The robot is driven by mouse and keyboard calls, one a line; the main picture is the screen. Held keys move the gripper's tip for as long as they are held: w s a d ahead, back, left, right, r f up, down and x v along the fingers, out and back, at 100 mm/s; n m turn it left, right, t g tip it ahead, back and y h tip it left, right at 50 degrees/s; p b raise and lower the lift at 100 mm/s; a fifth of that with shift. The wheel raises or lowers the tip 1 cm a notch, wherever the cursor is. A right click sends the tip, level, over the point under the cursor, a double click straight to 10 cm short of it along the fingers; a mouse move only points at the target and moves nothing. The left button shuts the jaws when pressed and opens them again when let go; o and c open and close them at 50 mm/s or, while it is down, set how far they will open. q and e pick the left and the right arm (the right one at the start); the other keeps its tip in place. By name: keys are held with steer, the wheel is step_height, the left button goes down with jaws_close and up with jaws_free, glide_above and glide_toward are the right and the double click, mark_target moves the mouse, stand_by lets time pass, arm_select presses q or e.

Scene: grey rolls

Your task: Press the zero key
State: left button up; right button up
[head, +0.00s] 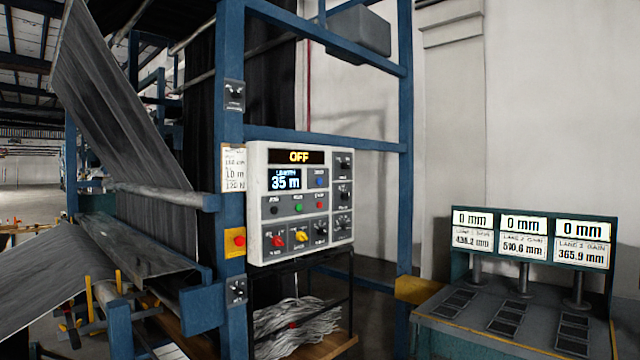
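No key with a readable zero marking shows. A light grey control panel (258,215) on a blue frame has an "OFF" display (299,157) and a "LENGTH 35 m" screen (285,179). It carries a blue button (320,181), a green button (298,208), a small red button (320,205) and several knobs; their labels are too small to read. A console (440,325) at the right has three columns of dark keys (508,318) below three "0 mm" displays (523,225). Neither of my grippers is in view.
A red button on a yellow box (239,241) is on the blue post (230,110) left of the panel. Grey sheet material (120,110) runs over rollers at the left. A loose grey strand pile (292,325) lies below the panel. Pale floor (25,200) shows at far left.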

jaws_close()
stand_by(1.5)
